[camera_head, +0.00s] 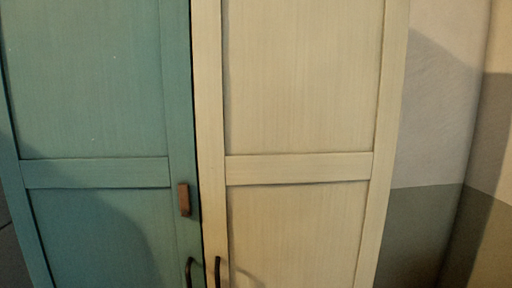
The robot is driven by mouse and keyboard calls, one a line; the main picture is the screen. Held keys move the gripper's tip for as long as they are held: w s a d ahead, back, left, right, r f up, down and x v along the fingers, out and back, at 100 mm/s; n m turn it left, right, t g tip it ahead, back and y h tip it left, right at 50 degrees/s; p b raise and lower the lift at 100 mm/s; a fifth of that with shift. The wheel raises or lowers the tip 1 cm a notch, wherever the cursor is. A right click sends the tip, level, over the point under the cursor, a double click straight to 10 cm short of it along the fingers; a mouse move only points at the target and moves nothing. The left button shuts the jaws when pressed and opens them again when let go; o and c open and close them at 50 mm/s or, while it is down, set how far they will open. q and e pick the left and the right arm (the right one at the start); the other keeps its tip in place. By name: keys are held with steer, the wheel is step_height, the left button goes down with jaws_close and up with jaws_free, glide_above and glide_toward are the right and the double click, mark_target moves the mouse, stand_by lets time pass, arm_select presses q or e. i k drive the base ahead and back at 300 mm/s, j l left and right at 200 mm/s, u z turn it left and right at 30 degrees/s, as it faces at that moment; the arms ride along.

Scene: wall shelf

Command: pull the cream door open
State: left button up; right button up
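The cream door (300,168) fills the middle of the head view, with a raised frame and two inset panels. It looks shut, lying flush beside the teal door. Its dark curved handle (218,270) is at the lower left of the door, close to the gap, and is cut off by the bottom edge. Neither of my grippers is in view.
A teal door (97,173) stands to the left, with its own dark handle (189,272) and a small brown block (184,199) on its right edge. A dark narrow gap separates the doors. A wall (435,100), pale above and grey-green below, is at the right.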

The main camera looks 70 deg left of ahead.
mark_target(299, 103)
steer(key=u, duration=2)
steer(key=l, duration=0.1)
steer(key=k+u, duration=0.05)
